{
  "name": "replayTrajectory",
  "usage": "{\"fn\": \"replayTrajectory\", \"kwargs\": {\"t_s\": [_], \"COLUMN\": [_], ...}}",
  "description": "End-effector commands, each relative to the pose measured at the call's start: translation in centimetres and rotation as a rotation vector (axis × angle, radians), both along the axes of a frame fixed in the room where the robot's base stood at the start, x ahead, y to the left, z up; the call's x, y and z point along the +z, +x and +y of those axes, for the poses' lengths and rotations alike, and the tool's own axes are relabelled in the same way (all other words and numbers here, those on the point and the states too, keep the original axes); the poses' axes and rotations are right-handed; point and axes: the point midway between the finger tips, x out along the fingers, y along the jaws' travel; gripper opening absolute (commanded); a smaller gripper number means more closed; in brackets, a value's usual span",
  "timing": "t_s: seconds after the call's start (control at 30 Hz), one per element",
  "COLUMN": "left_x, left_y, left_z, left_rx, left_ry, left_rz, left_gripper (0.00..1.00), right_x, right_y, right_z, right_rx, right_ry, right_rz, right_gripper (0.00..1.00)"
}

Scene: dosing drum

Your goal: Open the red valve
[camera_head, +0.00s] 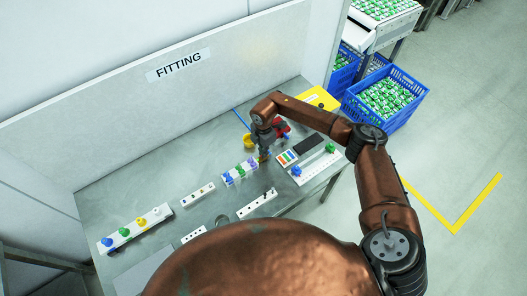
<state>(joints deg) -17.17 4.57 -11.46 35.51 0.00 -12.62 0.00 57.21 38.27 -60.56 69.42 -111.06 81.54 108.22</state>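The red valve (282,127) shows as a small red part on the bench at the far right, partly hidden behind my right arm and gripper. My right gripper (263,152) points down beside it, just to its left. The gripper is small and dark here, and I cannot tell whether its fingers are open or shut, or whether they touch the valve. A yellow round part (247,141) sits just left of the gripper. My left gripper is not in view.
A back wall with a FITTING sign (178,65) rises behind. Blue crates (412,112) stand right of the bench.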

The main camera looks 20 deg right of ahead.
Motion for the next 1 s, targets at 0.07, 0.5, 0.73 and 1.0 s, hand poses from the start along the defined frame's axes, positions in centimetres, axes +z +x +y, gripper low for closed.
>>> {"fn": "replayTrajectory", "kwargs": {"t_s": [0.07, 0.5, 0.73, 1.0], "left_x": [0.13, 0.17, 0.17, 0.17], "left_y": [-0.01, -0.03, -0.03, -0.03], "left_z": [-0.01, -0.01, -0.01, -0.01], "left_rx": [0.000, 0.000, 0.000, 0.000], "left_ry": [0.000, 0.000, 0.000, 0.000], "left_rz": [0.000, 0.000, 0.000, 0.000], "left_gripper": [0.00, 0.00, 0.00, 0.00], "right_x": [0.11, 0.06, 0.05, 0.01], "right_y": [0.11, 0.13, 0.11, 0.04], "right_z": [-0.01, -0.04, -0.02, -0.02], "right_rx": [-0.014, -0.030, -0.029, -0.028], "right_ry": [0.000, 0.000, 0.000, 0.000], "right_rz": [-0.002, -0.003, -0.002, -0.001], "right_gripper": [0.00, 0.00, 0.16, 0.22]}}
